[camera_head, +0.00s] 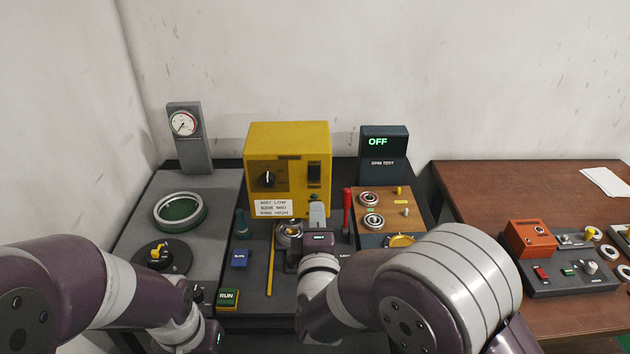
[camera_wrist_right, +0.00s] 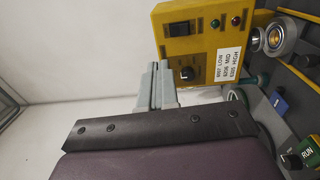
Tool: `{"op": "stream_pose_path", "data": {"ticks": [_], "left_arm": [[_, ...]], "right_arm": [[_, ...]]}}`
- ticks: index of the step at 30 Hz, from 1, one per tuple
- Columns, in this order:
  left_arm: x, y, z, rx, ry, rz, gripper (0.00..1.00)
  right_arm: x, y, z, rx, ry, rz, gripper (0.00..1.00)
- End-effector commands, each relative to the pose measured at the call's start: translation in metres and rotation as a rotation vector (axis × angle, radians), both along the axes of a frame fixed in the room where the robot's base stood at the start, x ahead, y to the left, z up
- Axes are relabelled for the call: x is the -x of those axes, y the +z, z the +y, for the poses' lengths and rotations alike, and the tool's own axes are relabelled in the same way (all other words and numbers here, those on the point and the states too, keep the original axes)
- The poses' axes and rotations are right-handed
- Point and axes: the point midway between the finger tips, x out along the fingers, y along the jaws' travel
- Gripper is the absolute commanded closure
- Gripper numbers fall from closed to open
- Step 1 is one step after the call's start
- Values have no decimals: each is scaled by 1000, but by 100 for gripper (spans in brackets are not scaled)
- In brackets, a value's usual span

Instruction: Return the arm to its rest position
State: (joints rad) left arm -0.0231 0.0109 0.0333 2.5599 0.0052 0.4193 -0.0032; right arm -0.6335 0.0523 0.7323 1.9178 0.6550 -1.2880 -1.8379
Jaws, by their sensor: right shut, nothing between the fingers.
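My right arm comes in from the lower right in the head view. Its gripper (camera_head: 317,213) points away from me, in front of the yellow box (camera_head: 288,145). The two grey fingers are shut together with nothing between them. In the right wrist view the closed fingers (camera_wrist_right: 159,82) stand beside the yellow box (camera_wrist_right: 205,50). My left arm comes in from the left. Only part of its gripper body (camera_head: 212,338) shows at the bottom edge, and its fingers are out of the picture.
Close to the right gripper are a metal bearing part (camera_head: 288,232), a yellow rod (camera_head: 271,262) and a red lever (camera_head: 347,210). A wooden tray (camera_head: 372,241) with bearing rings lies to its right. A gauge post (camera_head: 188,140) and a spin-test display (camera_head: 384,150) stand behind.

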Motion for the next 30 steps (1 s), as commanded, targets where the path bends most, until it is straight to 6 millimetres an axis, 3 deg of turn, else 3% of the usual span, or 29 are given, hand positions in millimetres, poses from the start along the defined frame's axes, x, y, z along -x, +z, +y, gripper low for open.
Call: {"op": "stream_pose_path", "data": {"ticks": [4, 5, 7, 9, 10, 13, 15, 18, 21, 24, 30], "left_arm": [[0, 0, 0, 0, 0, 0, 100], [0, 0, 0, 0, 0, 0, 100], [0, 0, 0, 0, 0, 0, 100], [0, 1, 0, 0, 0, 0, 100], [0, 3, 0, 0, 0, 0, 100], [0, 8, 0, 0, 0, 0, 100], [0, 11, 0, 0, 0, 0, 100], [0, 16, 0, 0, 0, 0, 100], [0, 19, 0, 0, 0, 0, 100], [0, 19, 0, 0, 0, 0, 100], [0, 19, 0, 0, 0, 0, 100]], "right_arm": [[0, -6, 2, -87, 13, 28, 100], [0, -14, 5, -152, 31, 70, 100], [9, -55, 20, -355, 93, 279, 100], [37, -99, 32, -613, 95, 599, 100], [53, -114, 28, -721, 45, 744, 100], [116, -145, -19, -1005, -318, 1131, 100], [161, -147, -65, -1118, -638, 1262, 100], [205, -134, -119, -1185, -963, 1297, 100], [210, -118, -155, -1243, -1048, 1235, 100], [205, -114, -168, -1295, -1076, 1193, 100], [205, -114, -168, -1297, -1077, 1191, 100]]}}
